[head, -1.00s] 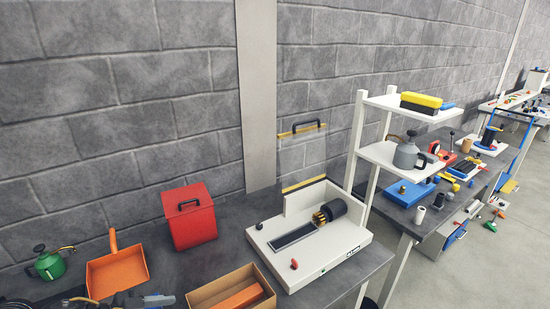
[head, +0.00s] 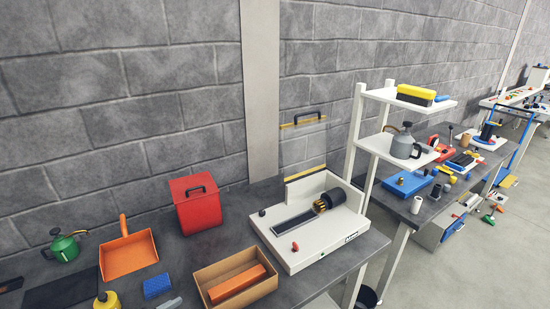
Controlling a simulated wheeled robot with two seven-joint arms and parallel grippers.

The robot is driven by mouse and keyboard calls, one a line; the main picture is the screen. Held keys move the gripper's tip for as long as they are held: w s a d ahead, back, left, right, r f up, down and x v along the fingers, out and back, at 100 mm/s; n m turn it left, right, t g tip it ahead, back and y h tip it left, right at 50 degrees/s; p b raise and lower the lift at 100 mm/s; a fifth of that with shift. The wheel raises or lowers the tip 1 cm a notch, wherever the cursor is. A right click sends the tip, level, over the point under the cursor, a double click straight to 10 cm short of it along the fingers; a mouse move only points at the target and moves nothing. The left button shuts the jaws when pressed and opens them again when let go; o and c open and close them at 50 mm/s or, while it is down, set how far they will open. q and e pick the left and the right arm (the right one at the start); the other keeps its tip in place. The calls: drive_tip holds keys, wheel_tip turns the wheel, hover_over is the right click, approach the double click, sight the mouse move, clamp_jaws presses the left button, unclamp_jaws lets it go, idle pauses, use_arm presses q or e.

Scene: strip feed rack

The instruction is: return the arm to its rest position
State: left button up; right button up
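Neither of my grippers can be made out in the head view. A white machine (head: 290,258) with a dark slot and a black cylinder with a brass-coloured end stands on the dark grey bench (head: 342,262). A clear guard panel with a black handle (head: 303,117) and yellow edges stands upright behind it. A cardboard box (head: 268,285) in front holds an orange block (head: 237,284). A small grey object (head: 170,303) is cut off by the bottom edge, and I cannot tell what it is.
A red box (head: 197,208), orange dustpan (head: 128,254), green can (head: 64,248), blue block (head: 157,286) and yellow bottle (head: 106,301) stand on the bench's left part. A white shelf (head: 382,150) rises at right, with more benches beyond. A block wall closes the back.

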use_arm(q)
drive_tip(key=s+a+f+n+g+y, duration=0.1)
drive_tip(key=s+f+n+g+y, duration=0.3)
drive_tip(key=s, duration=0.5)
drive_tip(key=s+a+f+n+g+y, duration=0.2)
drive_tip(key=s+f+g, duration=0.1)
drive_tip(key=s+f, duration=0.5)
drive_tip(key=s+f+g+b, duration=0.25)
drive_tip(key=f+b, duration=0.45)
drive_tip(key=f, duration=2.6)
drive_tip(key=s+a+f+b, duration=0.3)
drive_tip(key=s+f+b, duration=0.1)
drive_tip(key=s+f, duration=1.2)
wheel_tip(320, 180, down, 4)
drive_tip(key=shift+s+r+m+b, duration=0.15)
drive_tip(key=shift+s+m+b, duration=0.2)
drive_tip(key=shift+s+m, duration=0.05)
use_arm(e)
wheel_tip(320, 180, down, 12)
drive_tip(key=shift+s, duration=0.4)
drive_tip(key=shift+d, duration=0.1)
